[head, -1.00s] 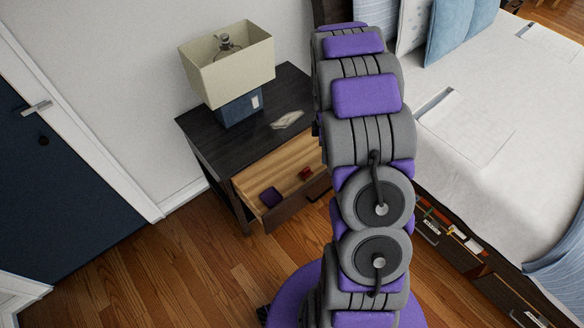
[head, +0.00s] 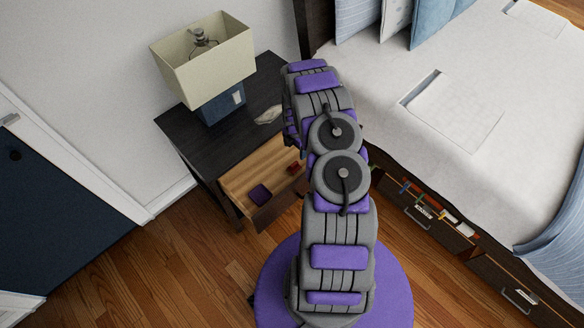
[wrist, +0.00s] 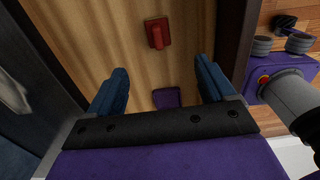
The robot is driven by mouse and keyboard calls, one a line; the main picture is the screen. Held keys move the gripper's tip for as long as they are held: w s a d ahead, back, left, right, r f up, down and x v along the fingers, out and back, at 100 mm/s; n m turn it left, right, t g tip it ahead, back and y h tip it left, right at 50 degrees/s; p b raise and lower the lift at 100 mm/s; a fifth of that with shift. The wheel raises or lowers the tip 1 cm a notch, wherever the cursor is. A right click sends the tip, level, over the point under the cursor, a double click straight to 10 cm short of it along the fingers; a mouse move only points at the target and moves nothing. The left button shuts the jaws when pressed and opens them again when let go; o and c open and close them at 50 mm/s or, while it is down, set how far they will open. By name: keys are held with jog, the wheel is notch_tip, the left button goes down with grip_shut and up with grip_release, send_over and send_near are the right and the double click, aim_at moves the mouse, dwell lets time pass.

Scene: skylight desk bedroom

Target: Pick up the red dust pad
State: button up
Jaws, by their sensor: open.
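The red dust pad (head: 293,168) is a small red block lying in the open drawer (head: 236,190) of the dark nightstand. In the wrist view the red dust pad (wrist: 158,32) shows a raised ridge along its middle and lies on the wooden drawer floor. My gripper (wrist: 162,78) is open and empty, its two blue fingers spread apart over the drawer. The red pad lies beyond the fingertips in that view, apart from them. In the head view my arm hides the gripper.
A dark purple pad (head: 259,194) lies in the same drawer; it shows between the fingers in the wrist view (wrist: 166,97). The nightstand top (head: 187,132) holds a lamp (head: 205,62) and a small pale item (head: 268,114). A bed (head: 440,110) stands to the right.

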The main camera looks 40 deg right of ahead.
aim_at(294, 164)
jog(key=f+b, duration=0.2)
jog(key=f, duration=0.8)
jog(key=shift+d+b, duration=0.2)
jog(key=shift+b, duration=0.15)
jog(key=shift+a+f, duration=0.1)
jog(key=shift+f, duration=0.2)
jog(key=f+b, duration=0.1)
jog(key=f, duration=0.1)
jog(key=f+b, duration=0.1)
jog(key=f, duration=0.1)
jog(key=shift+w+f, duration=0.2)
jog(key=shift+f, duration=0.15)
jog(key=shift+r, duration=0.1)
jog(key=c, duration=1.1)
notch_tip(294, 164, up, 10)
jog(key=p, duration=0.3)
jog(key=shift+a, duration=0.1)
jog(key=shift+c, duration=0.2)
